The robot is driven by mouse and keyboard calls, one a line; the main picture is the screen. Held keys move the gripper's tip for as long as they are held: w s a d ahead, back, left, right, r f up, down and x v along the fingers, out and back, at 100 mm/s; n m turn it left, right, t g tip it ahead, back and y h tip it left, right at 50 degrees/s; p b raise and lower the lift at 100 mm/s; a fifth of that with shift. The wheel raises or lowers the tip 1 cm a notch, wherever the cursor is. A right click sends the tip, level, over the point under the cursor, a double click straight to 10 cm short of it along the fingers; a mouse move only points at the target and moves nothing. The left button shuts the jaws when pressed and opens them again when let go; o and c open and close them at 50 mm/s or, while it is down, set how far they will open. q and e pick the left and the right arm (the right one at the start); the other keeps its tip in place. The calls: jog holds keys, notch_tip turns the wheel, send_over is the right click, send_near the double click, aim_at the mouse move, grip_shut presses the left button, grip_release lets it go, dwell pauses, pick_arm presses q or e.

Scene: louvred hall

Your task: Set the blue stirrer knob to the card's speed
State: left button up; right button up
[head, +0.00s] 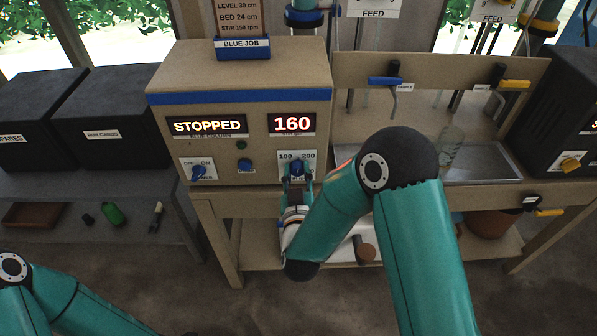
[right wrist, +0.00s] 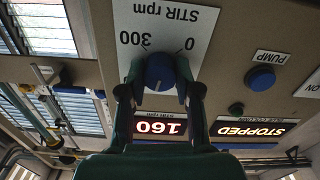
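The blue stirrer knob (head: 297,168) is on the front panel of the beige console, under a red display (head: 292,123) reading 160. In the right wrist view the knob (right wrist: 160,72) sits on a white STIR rpm scale plate (right wrist: 165,30). My right gripper (right wrist: 160,80) has a finger on each side of the knob and appears shut on it; the exact contact is hard to see. It also shows in the head view (head: 297,178). The card (head: 240,16) above the BLUE JOB label reads STIR 150 rpm. My left gripper is out of view.
A STOPPED display (head: 207,126) and a blue OFF/ON pump knob (head: 198,173) are left of the stirrer knob. Black boxes (head: 110,120) stand at the left. A metal tray (head: 480,175) and blue and yellow valve handles are at the right.

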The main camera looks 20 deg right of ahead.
grip_shut()
jog(key=shift+f+n+b, duration=0.25)
jog(key=shift+n+b, duration=0.35)
jog(key=shift+b, duration=0.5)
jog(key=shift+r+n, duration=0.1)
jog(key=shift+n, duration=0.2)
jog(key=shift+r, duration=0.1)
jog(key=o, duration=0.7)
grip_release()
jog(key=shift+o, duration=0.2)
jog(key=v, duration=0.7)
jog(key=shift+s, duration=0.25)
jog(key=shift+a, duration=0.1)
